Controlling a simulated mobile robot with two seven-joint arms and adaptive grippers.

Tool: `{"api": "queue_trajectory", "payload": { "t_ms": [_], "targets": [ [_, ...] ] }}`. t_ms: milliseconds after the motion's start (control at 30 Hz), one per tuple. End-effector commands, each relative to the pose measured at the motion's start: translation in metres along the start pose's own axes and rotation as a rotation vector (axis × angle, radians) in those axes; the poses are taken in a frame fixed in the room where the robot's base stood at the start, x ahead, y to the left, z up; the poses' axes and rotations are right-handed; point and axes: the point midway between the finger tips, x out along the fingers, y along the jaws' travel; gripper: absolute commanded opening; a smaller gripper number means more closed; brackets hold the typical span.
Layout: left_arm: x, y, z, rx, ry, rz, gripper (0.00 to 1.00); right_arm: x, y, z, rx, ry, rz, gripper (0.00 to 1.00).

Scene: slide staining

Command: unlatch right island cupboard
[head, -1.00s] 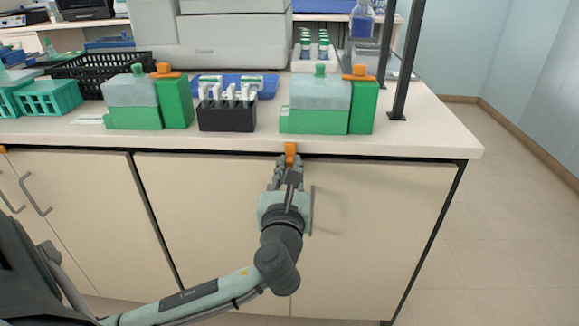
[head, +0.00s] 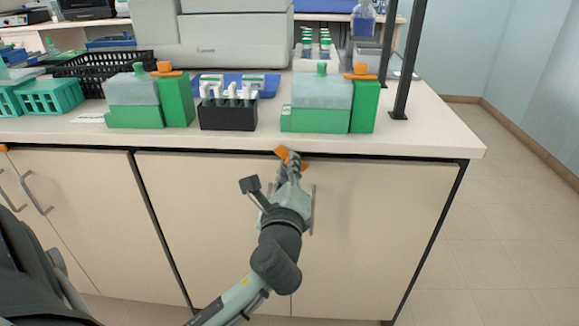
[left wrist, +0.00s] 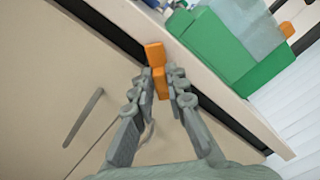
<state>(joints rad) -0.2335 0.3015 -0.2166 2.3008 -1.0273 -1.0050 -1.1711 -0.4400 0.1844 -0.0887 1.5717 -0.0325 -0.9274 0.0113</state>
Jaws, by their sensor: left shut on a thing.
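The right island cupboard (head: 375,225) has pale doors under the worktop, and they are closed. Its orange latch (head: 283,152) sits at the top of the doors, just under the worktop edge, and is tilted in the head view. My left gripper (head: 291,165) is at the latch with its fingers shut on it. In the left wrist view the orange latch (left wrist: 157,68) shows between the two fingers of my left gripper (left wrist: 163,85), its upper end sticking out past them. A grey door handle (left wrist: 83,117) is left of the fingers. My right gripper is in neither view.
On the worktop (head: 420,135) above stand green boxes with grey lids (head: 322,105), a black tube rack (head: 228,118) and a black basket (head: 95,72). Another cupboard with grey handles (head: 36,193) is at the left. The floor at the right (head: 500,250) is clear.

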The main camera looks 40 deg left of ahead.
Motion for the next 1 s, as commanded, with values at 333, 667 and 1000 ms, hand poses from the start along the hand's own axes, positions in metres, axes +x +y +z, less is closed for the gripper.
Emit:
{"api": "queue_trajectory", "payload": {
  "t_ms": [333,667,1000],
  "targets": [
    [0.001,0.001,0.001,-0.328,-0.004,-0.001,0.0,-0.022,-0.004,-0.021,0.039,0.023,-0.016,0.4],
    [0.001,0.002,0.001,-0.562,-0.004,-0.004,0.0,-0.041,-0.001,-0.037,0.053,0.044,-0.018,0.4],
    [0.001,0.001,0.001,-0.673,-0.003,-0.005,0.0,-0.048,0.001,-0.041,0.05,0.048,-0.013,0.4]
  ]
}}
